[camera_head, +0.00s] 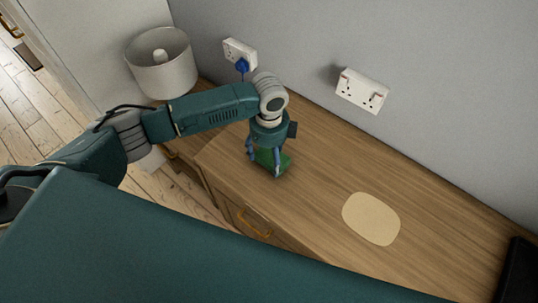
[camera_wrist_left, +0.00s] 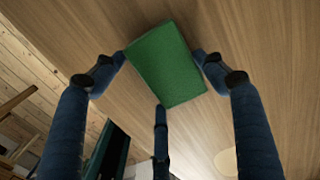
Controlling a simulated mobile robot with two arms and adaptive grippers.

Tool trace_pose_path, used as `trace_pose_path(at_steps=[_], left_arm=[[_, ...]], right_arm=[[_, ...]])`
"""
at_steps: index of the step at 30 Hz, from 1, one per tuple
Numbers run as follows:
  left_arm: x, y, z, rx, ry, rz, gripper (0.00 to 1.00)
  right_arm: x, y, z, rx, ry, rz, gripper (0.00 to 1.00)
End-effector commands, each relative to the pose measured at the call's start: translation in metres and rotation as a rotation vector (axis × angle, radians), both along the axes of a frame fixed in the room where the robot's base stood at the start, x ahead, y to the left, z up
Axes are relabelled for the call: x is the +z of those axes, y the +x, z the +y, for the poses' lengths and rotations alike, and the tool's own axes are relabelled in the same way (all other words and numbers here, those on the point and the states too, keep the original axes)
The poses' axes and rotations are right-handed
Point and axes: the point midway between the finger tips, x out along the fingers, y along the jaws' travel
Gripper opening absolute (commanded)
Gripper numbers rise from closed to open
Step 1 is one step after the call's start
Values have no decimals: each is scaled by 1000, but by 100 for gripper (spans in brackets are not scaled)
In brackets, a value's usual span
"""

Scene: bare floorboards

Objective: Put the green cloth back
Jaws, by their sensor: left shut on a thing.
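The green cloth (camera_wrist_left: 165,65) looks like a flat folded rectangle in the left wrist view. In the head view it shows as a small green patch (camera_head: 268,160) under my left gripper. My left gripper (camera_head: 264,165) points down at the wooden top, and its fingers are shut on the cloth; they also show around it in the left wrist view (camera_wrist_left: 163,75). I cannot tell whether the cloth touches the wood below. My right gripper is in neither view.
The wooden cabinet top (camera_head: 320,190) is mostly clear. A flat beige oval mat (camera_head: 371,218) lies on it to the right. A lamp (camera_head: 161,63) stands at the back left. Two wall sockets (camera_head: 362,91) (camera_head: 240,54) are behind, and a dark object (camera_head: 517,272) is at the right edge.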

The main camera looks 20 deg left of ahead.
Motion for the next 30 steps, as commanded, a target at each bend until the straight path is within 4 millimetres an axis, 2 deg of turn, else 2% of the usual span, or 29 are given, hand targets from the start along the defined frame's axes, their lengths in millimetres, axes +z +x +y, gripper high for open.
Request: trace_pose_path(at_steps=[4,5,7,16,20,23,30], left_arm=[[-3,0,0,0,-1,0,47],[-3,0,0,0,-1,0,75],[-3,0,0,0,0,0,89],[-2,0,0,0,0,0,90],[5,1,0,1,0,-2,90],[19,1,0,0,0,-3,90],[71,1,0,-1,-2,-5,90]], right_arm=[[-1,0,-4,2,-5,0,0],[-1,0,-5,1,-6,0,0],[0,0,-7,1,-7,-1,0],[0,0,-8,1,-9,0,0],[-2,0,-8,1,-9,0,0],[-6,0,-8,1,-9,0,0],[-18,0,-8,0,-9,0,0]])
